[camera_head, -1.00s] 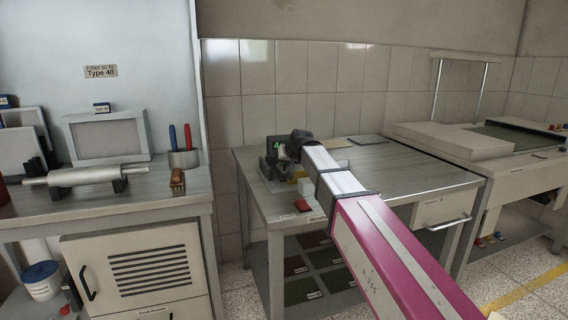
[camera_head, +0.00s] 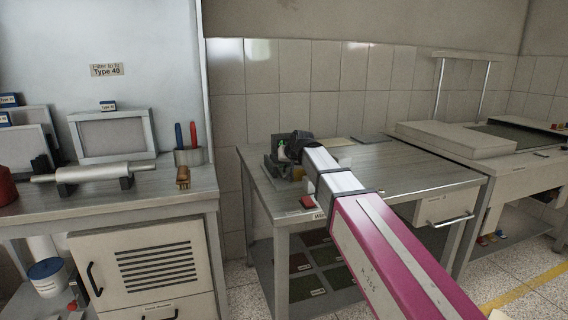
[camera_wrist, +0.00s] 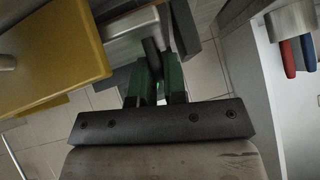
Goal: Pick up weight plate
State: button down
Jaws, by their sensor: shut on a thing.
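My gripper (camera_head: 282,152) is at the back left of the grey bench, at the end of my magenta and silver arm. In the wrist view its green fingers (camera_wrist: 158,78) are shut on a dark upright handle-like piece (camera_wrist: 152,55). This piece seems to belong to a grey metal block, which I take to be the weight plate (camera_wrist: 135,30). In the head view the plate is hidden or too small to make out. I cannot tell whether it rests on anything.
A yellow board (camera_wrist: 50,55) fills the left of the wrist view, close to the fingers. A red block (camera_head: 307,201) lies at the bench's front left. The grey bench (camera_head: 415,172) is clear on its right.

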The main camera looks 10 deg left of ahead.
jog(key=shift+s, duration=0.35)
jog(key=shift+a, duration=0.1)
jog(key=c, duration=1.1)
grip_release()
jog(key=shift+r, duration=0.1)
jog(key=v, duration=1)
jog(key=shift+d, duration=0.35)
jog(key=shift+s+r, duration=0.15)
